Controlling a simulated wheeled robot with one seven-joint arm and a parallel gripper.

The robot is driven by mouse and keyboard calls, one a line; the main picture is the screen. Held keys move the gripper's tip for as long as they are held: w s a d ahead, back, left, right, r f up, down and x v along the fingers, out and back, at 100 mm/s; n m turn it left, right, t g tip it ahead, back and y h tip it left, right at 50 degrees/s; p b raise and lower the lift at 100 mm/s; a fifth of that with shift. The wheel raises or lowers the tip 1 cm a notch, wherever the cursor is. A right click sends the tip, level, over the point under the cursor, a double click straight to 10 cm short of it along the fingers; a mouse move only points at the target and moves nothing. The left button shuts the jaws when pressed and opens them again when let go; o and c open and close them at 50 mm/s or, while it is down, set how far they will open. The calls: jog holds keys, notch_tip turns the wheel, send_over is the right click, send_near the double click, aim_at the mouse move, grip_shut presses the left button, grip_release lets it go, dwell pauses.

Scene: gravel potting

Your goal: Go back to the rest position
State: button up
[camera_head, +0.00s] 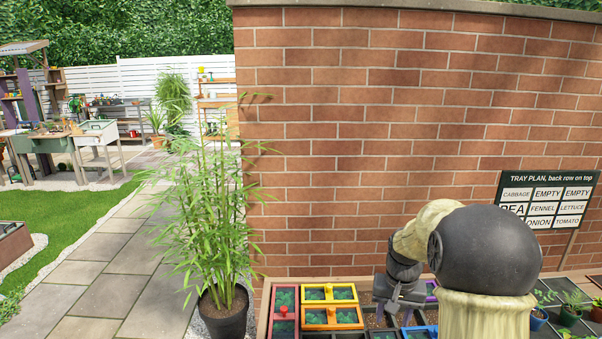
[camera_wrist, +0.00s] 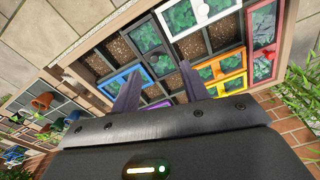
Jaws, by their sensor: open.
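My gripper (camera_wrist: 160,72) is open, its two dark fingers apart with nothing seen between them. In the wrist view it is over the planting tray (camera_wrist: 95,43), a wooden-edged box divided into compartments. Some compartments show bare brown gravel and others green plants under coloured frames. In the head view my arm reaches down over the tray (camera_head: 262,318), and the gripper (camera_head: 392,306) is partly hidden by my own arm links. I cannot tell how high above the tray the fingers are.
A brick wall (camera_head: 370,150) stands close behind the tray. A tray plan sign (camera_head: 549,200) stands at right. A potted bamboo (camera_head: 226,322) is left of the tray. Small potted plants (camera_head: 570,316) are at right. Paving (camera_head: 110,270) is clear at left.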

jog(key=s+a+n+t, duration=0.1)
jog(key=s+a, duration=0.2)
jog(key=s, duration=0.6)
jog(key=s+a+n+p, duration=0.1)
jog(key=s+a, duration=0.3)
jog(key=s, duration=0.5)
jog(key=shift+r+n+t, duration=0.2)
jog(key=shift+n+t, duration=0.2)
jog(key=shift+n, duration=0.2)
